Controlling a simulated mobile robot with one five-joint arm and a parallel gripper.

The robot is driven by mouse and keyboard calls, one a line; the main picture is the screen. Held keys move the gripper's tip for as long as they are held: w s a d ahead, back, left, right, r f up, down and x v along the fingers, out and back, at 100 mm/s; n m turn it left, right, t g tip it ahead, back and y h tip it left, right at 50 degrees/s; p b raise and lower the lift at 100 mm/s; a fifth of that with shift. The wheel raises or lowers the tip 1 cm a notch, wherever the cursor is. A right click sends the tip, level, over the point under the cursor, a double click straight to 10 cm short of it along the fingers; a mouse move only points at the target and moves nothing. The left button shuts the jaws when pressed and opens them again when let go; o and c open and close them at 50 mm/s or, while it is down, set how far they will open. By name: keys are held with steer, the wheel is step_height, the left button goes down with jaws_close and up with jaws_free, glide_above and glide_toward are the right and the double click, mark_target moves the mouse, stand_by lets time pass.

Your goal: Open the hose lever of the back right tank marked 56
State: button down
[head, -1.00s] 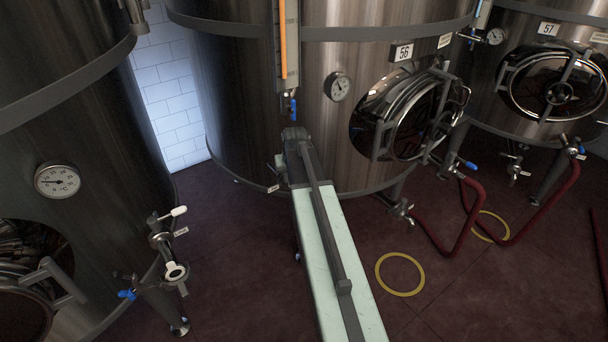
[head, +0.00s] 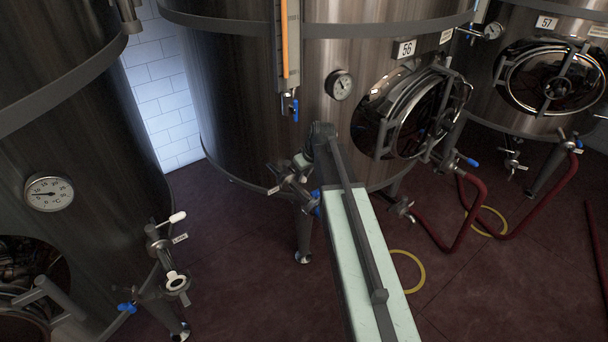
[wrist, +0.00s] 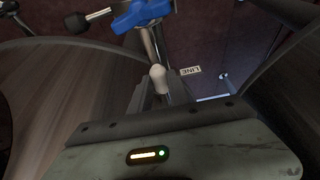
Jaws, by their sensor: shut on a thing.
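The tank marked 56 (head: 240,100) stands at the back centre of the head view, with its number plate (head: 406,48) beside the round hatch. Low on its front, left of my arm, is a valve (head: 285,180) with a blue handle (head: 317,208). In the wrist view a white-tipped lever (wrist: 158,77) lies between my fingers, beside a tag (wrist: 191,71) reading LINE. The blue handle (wrist: 142,14) shows just beyond it. My gripper (wrist: 161,88) is shut on the white-tipped lever. In the head view my arm hides part of this valve.
Another tank (head: 90,120) at the left has a white-handled valve (head: 170,250). Tank 57 (head: 490,90) is at the right. Red hoses (head: 455,235) and a yellow floor ring (head: 411,272) lie right of my arm. The floor at centre left is clear.

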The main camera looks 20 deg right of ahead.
steer(key=shift+w+d, duration=0.15)
steer(key=shift+d, duration=0.15)
steer(key=c, duration=1.3)
jaws_free()
steer(key=shift+a, duration=0.1)
steer(key=shift+o, duration=0.2)
steer(key=shift+a, duration=0.2)
steer(key=a+p+v, duration=0.1)
steer(key=p+v, duration=0.6)
steer(key=shift+d+r, duration=0.35)
steer(key=shift+d, duration=0.2)
